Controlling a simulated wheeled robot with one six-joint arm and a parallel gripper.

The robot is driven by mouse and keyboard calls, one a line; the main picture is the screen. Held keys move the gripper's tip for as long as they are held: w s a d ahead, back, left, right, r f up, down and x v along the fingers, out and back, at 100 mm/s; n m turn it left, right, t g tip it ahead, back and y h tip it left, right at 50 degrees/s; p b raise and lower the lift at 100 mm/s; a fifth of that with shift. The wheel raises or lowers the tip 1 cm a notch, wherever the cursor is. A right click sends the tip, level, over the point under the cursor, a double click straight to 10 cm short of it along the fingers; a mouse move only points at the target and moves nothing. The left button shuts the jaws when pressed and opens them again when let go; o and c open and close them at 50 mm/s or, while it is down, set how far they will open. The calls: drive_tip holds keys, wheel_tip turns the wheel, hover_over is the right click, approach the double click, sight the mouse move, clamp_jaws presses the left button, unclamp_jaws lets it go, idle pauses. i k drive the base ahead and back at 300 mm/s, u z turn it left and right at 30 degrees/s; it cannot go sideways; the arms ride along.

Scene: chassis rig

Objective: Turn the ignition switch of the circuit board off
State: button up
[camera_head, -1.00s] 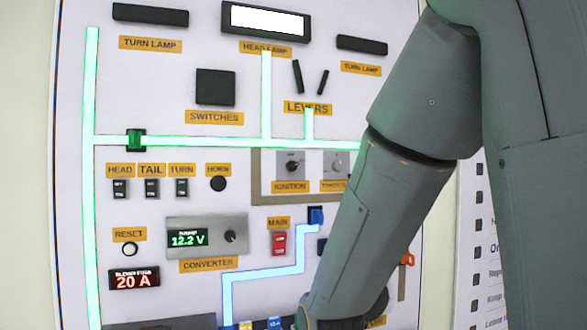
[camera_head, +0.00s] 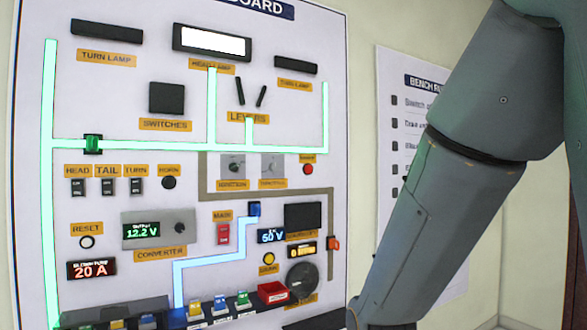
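The circuit board (camera_head: 110,215) is a white upright panel filling the left and middle of the head view. The ignition switch (camera_head: 233,168) is a small dark knob on a grey square plate, above an orange label reading IGNITION. Nothing covers it. Its exact knob angle is too small to read. A similar grey plate with a knob (camera_head: 272,167) sits just right of it. My arm comes down from the upper right to the lower middle, to the right of the board. My gripper is below the picture's edge and cannot be seen.
Green light strips glow. A row of small coloured blocks (camera_head: 220,303) lines the bottom. A bench notice (camera_head: 392,120) hangs right, partly behind my arm.

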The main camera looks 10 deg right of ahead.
sight(233, 166)
drive_tip(key=z, duration=0.25)
drive_tip(key=k, duration=0.45)
drive_tip(key=u, duration=0.75)
drive_tip(key=i, duration=0.55)
drive_tip(key=u, duration=0.6)
drive_tip(key=i, duration=0.65)
drive_tip(key=z, duration=0.1)
